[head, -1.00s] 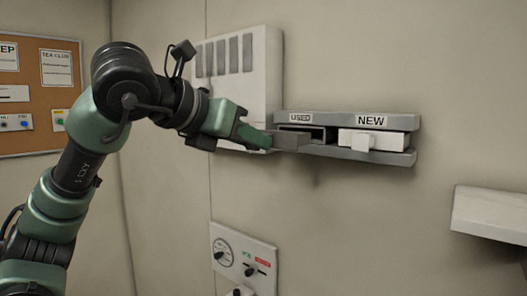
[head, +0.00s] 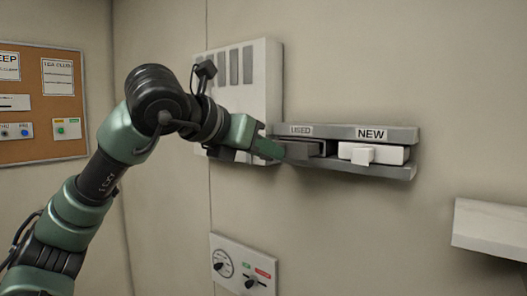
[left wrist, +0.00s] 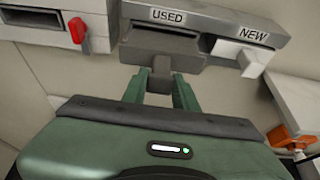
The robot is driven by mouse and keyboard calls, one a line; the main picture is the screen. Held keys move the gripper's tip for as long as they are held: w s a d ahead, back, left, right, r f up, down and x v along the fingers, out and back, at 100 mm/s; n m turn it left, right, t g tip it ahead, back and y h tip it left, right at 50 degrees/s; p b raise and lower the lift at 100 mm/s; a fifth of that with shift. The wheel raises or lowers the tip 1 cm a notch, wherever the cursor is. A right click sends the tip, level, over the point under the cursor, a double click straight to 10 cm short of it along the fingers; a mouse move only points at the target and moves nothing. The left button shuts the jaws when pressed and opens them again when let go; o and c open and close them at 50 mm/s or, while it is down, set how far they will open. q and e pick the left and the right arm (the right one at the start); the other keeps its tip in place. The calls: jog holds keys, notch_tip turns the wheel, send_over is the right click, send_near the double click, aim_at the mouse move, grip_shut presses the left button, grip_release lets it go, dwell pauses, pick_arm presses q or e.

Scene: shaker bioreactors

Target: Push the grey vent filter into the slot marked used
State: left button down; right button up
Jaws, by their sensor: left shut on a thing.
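The grey vent filter (head: 300,149) is at the mouth of the slot marked used, the left slot of the grey wall rack (head: 350,132). In the left wrist view the filter (left wrist: 160,52) sits under the USED label, its front part still outside the rack and its inner end hidden in the slot. My left gripper (head: 278,150) is shut on the filter's small front tab, which shows between the green fingers in the left wrist view (left wrist: 161,80). My right gripper is not in view.
A white filter (head: 372,153) with a front tab sits in the slot marked NEW, just right of the grey one. A white vented box (head: 240,85) is on the wall behind my left gripper. A control panel (head: 243,264) is below, and a white ledge (head: 488,226) juts out at right.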

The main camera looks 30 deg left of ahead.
aim_at(280, 144)
pick_arm(q)
jog(key=shift+w+d+p, duration=0.15)
jog(key=shift+w+p, duration=0.1)
jog(key=shift+w, duration=1.45)
jog(key=shift+w+d+p, duration=0.15)
jog(key=shift+w+p, duration=0.1)
jog(key=shift+w, duration=1.4)
dwell(3.9)
jog(key=c, duration=1)
grip_release()
jog(key=shift+s, duration=0.1)
